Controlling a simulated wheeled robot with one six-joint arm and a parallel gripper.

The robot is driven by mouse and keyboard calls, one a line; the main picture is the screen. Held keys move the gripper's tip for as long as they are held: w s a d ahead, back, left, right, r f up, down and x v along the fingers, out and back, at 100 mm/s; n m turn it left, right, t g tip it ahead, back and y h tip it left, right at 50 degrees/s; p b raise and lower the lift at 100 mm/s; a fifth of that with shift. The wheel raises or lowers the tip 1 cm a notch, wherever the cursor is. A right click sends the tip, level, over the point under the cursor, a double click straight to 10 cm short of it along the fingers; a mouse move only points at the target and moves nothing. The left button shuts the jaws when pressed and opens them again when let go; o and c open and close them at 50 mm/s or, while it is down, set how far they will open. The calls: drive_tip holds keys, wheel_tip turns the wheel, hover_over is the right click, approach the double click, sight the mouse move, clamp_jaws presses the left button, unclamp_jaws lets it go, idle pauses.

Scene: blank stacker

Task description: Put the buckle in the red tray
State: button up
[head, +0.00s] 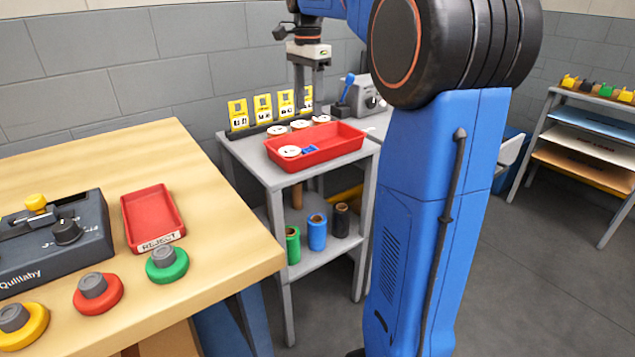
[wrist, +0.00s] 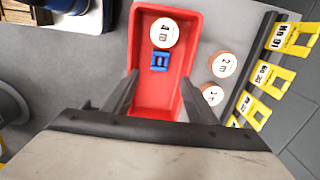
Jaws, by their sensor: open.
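A small blue buckle (head: 310,149) lies inside the red tray (head: 340,150) on the grey cart, beside a white disc (head: 289,151). The wrist view shows the buckle (wrist: 160,62) on the floor of the tray (wrist: 152,98), just below the white disc (wrist: 164,32) marked 4 m.
More white discs (wrist: 223,65) lie beside the tray, before a row of yellow cards (head: 262,108). A second red tray (head: 151,215), labelled REJECT, lies on the wooden table (head: 120,165) near coloured knobs. Spools (head: 317,232) stand on the cart's lower shelf (head: 325,252).

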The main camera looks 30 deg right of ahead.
drive_tip(key=s+a+f+n+t, duration=0.1)
drive_tip(key=s+a+f+n, duration=0.4)
drive_tip(key=s, duration=0.5)
drive_tip(key=s+a+f+n+t, duration=0.2)
drive_tip(key=s+a+f+n, duration=0.3)
drive_tip(key=s+f, duration=0.3)
drive_tip(key=s+a+f+n+t, duration=0.1)
drive_tip(key=s+a+f+n, duration=0.4)
drive_tip(key=s, duration=0.7)
wheel_tip(320, 180, down, 2)
drive_tip(key=n, duration=0.2)
drive_tip(key=shift+a+f+n+t, duration=0.15)
drive_tip(key=shift+a+n+t, duration=0.15)
drive_tip(key=shift+a+t, duration=0.1)
drive_tip(key=shift+s, duration=0.1)
drive_tip(key=shift+c, duration=0.3)
